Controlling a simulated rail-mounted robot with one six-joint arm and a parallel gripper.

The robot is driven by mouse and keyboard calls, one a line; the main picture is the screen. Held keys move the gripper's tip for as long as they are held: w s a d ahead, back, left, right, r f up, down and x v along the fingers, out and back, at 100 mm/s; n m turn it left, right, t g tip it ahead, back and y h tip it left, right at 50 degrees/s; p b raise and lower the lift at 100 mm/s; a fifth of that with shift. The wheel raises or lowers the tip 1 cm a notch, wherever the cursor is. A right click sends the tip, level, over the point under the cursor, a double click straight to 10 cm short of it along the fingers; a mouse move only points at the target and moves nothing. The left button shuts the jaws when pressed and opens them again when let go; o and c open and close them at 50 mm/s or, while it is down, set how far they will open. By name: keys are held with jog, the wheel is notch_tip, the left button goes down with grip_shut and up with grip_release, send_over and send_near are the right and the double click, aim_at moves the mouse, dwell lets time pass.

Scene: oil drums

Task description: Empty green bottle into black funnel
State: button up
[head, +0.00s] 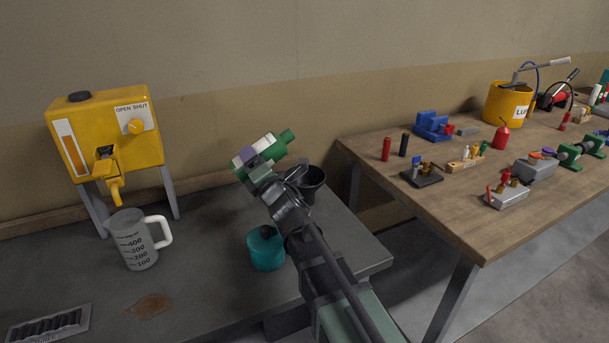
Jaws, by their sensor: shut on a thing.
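The green bottle (273,146) is held off the bench, tilted well over, with its neck pointing to the upper right. A white and purple label area shows on its left part. My gripper (260,172) is shut on the bottle from the near side. The black funnel (311,181) stands behind and to the right of my gripper, partly hidden by it. In the picture the bottle's neck is above and a little left of the funnel. I cannot tell whether any liquid is flowing.
A teal can (266,249) stands just left of my arm. A measuring jug (137,240) stands under the yellow dispenser (105,137) at left. A brown spill (149,306) and a drain grate (48,325) are in front. A wooden table (430,195) with several tools is at right.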

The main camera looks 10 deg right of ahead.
aim_at(264, 154)
jog(key=shift+s+a+r+m+h+p, duration=0.1)
jog(key=shift+a+r+m+h+p, duration=0.05)
jog(key=shift+r+m+p, duration=0.35)
jog(key=shift+a+r+m+h+p, duration=0.15)
jog(key=shift+r+m+p, duration=0.1)
jog(key=shift+r+m, duration=0.3)
jog(key=shift+w+d+f+m+t+h+b, duration=0.1)
jog(key=shift+d+f+m+t+h+b, duration=0.1)
jog(key=shift+d+f+m+b, duration=0.3)
jog(key=shift+w+d+f+m+t+h+b, duration=0.15)
jog(key=shift+f+m+t+b, duration=0.1)
jog(key=shift+m, duration=0.4)
jog(key=shift+s+r+m+p, duration=0.1)
jog(key=shift+r+m+p, duration=0.2)
jog(key=shift+r+p, duration=0.05)
jog(key=shift+r+m+h+p, duration=0.35)
jog(key=shift+r+m+p, duration=0.3)
jog(key=shift+m, duration=0.15)
jog(key=shift+d+f+m+t+h+b, duration=0.2)
jog(key=shift+f+m+h+b, duration=0.35)
jog(key=shift+m, duration=0.65)
